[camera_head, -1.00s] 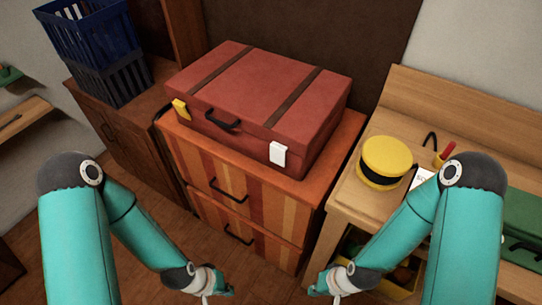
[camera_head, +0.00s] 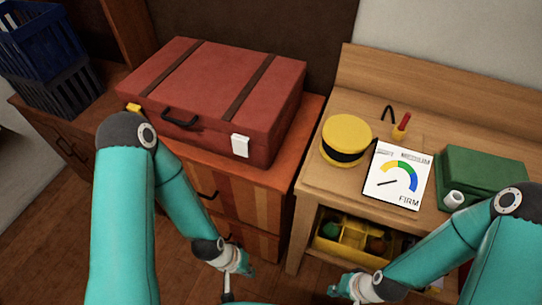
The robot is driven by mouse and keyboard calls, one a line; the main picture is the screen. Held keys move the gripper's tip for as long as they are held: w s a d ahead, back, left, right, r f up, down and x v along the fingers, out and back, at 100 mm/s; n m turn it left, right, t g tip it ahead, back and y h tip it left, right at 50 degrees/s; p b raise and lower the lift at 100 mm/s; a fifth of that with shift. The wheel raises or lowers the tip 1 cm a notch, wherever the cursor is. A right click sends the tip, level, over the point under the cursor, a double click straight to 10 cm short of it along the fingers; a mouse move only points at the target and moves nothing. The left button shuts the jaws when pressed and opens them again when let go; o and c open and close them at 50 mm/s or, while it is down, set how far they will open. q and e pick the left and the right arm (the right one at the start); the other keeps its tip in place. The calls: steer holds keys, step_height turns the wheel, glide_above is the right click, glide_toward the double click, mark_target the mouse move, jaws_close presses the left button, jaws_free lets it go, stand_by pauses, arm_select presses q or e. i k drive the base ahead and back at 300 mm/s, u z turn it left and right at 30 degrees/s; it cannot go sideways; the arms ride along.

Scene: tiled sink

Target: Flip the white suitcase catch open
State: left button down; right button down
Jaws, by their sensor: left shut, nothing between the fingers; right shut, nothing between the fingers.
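A closed red suitcase (camera_head: 215,85) with two dark straps lies on a striped wooden chest at the upper left. Its white catch (camera_head: 240,145) sits on the front face at the right end. A yellow catch (camera_head: 134,108) is at the left end, and a black handle (camera_head: 180,119) lies between them. My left gripper (camera_head: 228,292) is shut and empty, low in front of the chest and apart from the suitcase. My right gripper (camera_head: 336,289) is shut and empty, low in front of the wooden bench.
A wooden bench (camera_head: 310,178) at right holds a yellow round tin (camera_head: 346,138), a gauge card reading FIRM (camera_head: 397,178) and a green case (camera_head: 482,176). A yellow tray (camera_head: 350,238) sits on its lower shelf. Blue (camera_head: 40,38) and dark baskets stand far left.

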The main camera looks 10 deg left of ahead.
mark_target(239, 143)
steer(key=z, duration=0.7)
steer(key=k, duration=1.6)
steer(key=u, duration=1.55)
steer(key=i, duration=1)
steer(key=z, duration=0.1)
